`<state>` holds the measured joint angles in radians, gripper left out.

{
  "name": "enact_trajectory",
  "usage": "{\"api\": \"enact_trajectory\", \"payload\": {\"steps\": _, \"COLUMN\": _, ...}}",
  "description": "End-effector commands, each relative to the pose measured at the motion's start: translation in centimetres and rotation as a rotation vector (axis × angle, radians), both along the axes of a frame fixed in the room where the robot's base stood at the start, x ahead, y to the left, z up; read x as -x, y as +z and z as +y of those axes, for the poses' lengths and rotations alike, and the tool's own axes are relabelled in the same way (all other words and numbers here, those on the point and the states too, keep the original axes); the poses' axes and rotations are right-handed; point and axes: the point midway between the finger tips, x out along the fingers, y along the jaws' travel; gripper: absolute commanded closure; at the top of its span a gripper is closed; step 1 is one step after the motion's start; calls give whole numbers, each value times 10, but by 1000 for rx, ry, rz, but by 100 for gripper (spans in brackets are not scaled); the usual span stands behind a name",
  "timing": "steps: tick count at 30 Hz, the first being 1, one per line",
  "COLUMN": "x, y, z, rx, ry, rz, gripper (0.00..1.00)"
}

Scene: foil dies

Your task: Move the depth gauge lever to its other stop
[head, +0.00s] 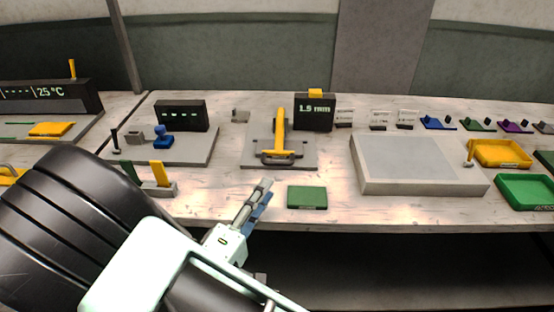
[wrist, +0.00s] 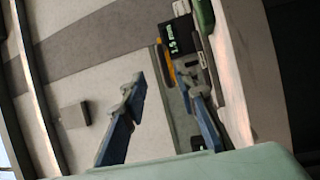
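The depth gauge stands at mid-table, with a dark display box (head: 314,115) reading 1.5 mm and a small yellow block on top. In front of it is a grey plate (head: 250,155) with a yellow upright lever (head: 280,132) and a grey loop handle (head: 282,157) at its foot. I cannot tell which stop the lever is at. My gripper (head: 262,192) is in front of the plate, apart from it. In the wrist view its two blue fingers (wrist: 168,95) are spread with nothing between them; the display box (wrist: 181,36) and yellow lever (wrist: 167,66) show, tilted, beyond them.
A green pad (head: 307,197) lies right of my gripper. A large pale block (head: 420,180) stands further right, with yellow (head: 500,153) and green trays (head: 528,190) beyond. A grey holder with yellow and green tabs (head: 160,188) is left. Another dark display (head: 181,115) stands behind.

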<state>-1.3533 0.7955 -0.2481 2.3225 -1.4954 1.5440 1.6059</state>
Motion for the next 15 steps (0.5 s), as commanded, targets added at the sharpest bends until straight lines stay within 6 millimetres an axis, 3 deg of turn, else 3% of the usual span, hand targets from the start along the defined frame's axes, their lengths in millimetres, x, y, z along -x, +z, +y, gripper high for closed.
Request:
{"api": "enact_trajectory", "payload": {"steps": 5, "x": -2, "y": -4, "z": 7, "rx": 23, "ry": 35, "rz": -8, "gripper": 73}}
{"api": "enact_trajectory", "payload": {"steps": 15, "x": -55, "y": 7, "z": -19, "rx": 21, "ry": 30, "rz": -7, "gripper": 73}}
